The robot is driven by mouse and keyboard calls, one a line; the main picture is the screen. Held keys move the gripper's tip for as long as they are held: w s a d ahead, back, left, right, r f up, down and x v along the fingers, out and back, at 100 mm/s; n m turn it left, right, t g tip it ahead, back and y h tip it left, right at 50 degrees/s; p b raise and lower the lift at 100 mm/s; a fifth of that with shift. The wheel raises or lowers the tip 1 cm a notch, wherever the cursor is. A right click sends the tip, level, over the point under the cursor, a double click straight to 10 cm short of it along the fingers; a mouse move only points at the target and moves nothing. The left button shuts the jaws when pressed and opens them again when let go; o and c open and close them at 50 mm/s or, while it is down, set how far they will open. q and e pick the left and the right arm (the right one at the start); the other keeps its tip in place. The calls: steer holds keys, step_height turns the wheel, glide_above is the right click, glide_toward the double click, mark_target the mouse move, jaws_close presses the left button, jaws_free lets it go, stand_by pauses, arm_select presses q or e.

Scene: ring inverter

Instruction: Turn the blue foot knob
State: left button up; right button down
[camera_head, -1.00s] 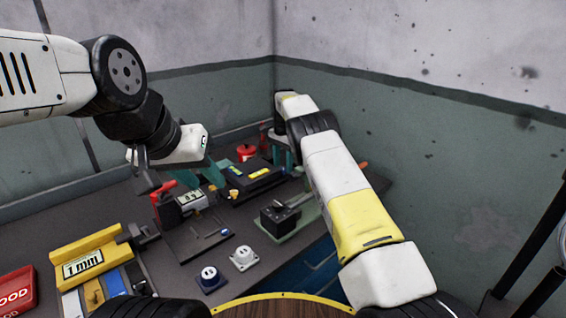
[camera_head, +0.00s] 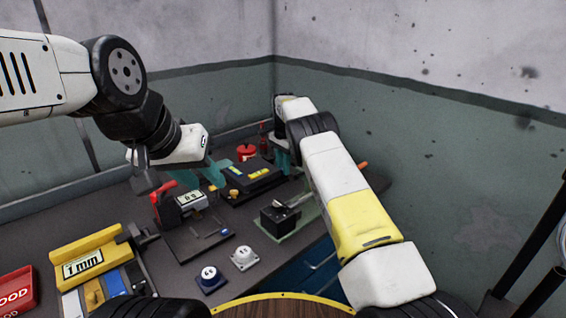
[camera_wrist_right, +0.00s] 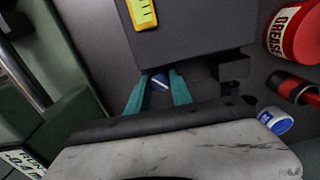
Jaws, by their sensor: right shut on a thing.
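The blue foot knob (camera_wrist_right: 160,82) is a small blue-and-white piece beside the dark device body (camera_wrist_right: 190,40) in the right wrist view. My right gripper (camera_wrist_right: 160,88) has its teal fingers on either side of the knob and is shut on it. In the head view, my right gripper (camera_head: 284,150) is at the back of the bench, beside the black device with yellow labels (camera_head: 254,178), and the knob is hidden there. My left gripper (camera_head: 215,172) hangs left of the device, apart from the knob; its finger opening is unclear.
A red grease tin (camera_wrist_right: 297,32), a red-and-black tool (camera_wrist_right: 296,88) and a white-and-blue round piece (camera_wrist_right: 275,120) are close to my right gripper. A red-handled indicator stand (camera_head: 188,205), a black block with a lever (camera_head: 279,219) and two sockets (camera_head: 244,258) stand nearer the front.

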steer(key=m, duration=0.3)
steer(key=c, duration=1.1)
jaws_free()
steer(key=shift+c, duration=0.2)
steer(key=shift+r, duration=0.1)
steer(key=shift+r, duration=3.75)
